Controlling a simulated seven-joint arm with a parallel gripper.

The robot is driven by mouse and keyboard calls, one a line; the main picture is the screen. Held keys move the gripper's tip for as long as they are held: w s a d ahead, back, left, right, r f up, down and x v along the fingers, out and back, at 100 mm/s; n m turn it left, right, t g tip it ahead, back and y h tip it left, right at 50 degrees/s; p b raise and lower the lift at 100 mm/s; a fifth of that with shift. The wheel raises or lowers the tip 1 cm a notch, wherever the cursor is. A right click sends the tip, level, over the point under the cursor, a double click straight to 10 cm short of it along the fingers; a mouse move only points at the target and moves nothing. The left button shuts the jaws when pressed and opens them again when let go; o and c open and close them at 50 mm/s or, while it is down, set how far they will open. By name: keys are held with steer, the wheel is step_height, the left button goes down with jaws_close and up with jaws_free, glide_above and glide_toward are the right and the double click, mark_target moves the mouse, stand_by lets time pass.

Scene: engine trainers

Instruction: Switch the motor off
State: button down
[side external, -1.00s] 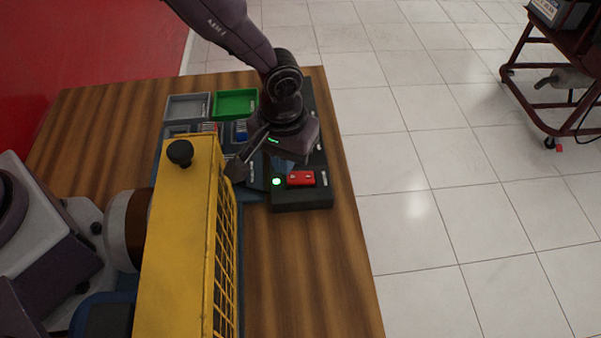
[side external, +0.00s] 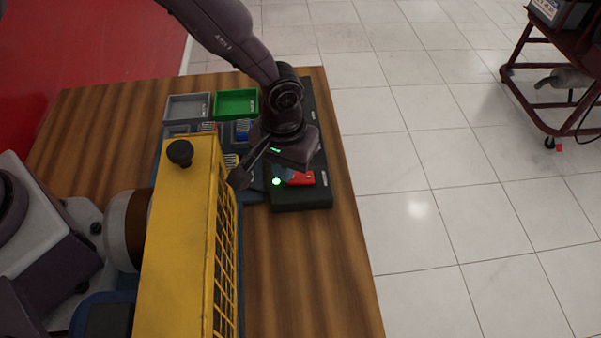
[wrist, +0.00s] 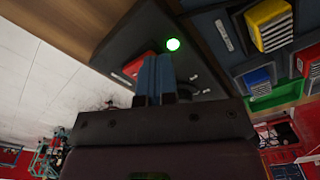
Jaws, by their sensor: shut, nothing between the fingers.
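The red switch (side external: 301,178) sits on the near end of a black control box (side external: 304,203). A round green lamp (side external: 277,181) glows beside it, on its left. My gripper (side external: 284,175) is over the box, its shut bluish fingers covering the left part of the switch. In the wrist view, my shut fingers (wrist: 156,58) reach the edge of the red switch (wrist: 138,65), with the lit green lamp (wrist: 173,44) close by. I cannot tell whether the fingertips touch the switch. A yellow guard (side external: 176,240) with a mesh side stands left of the box.
A grey tray (side external: 187,97) and a green tray (side external: 236,92) stand at the back, with small bins of parts in front of them. The wooden table (side external: 300,280) is clear in front of the box. A red cart (side external: 535,75) stands off on the tiled floor.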

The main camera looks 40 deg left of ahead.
steer(key=shift+f, duration=0.35)
step_height(320, 180, up, 7)
stand_by(0.8)
steer(key=s+a+r+m+t, duration=0.1)
steer(key=s+a+r, duration=0.1)
steer(key=a+r, duration=0.45)
steer(key=s+a+r+t, duration=0.15)
steer(key=a+r, duration=0.25)
steer(key=r, duration=0.6)
steer(key=s+a+r+m+t, duration=0.1)
steer(key=s+a+r, duration=0.2)
steer(key=s+a, duration=0.2)
steer(key=s+a+r+m+t, duration=0.1)
steer(key=s+a+r, duration=0.3)
steer(key=s, duration=0.5)
steer(key=shift+a+r+t, duration=0.15)
steer(key=shift+a+t, duration=0.2)
steer(key=shift+t, duration=0.2)
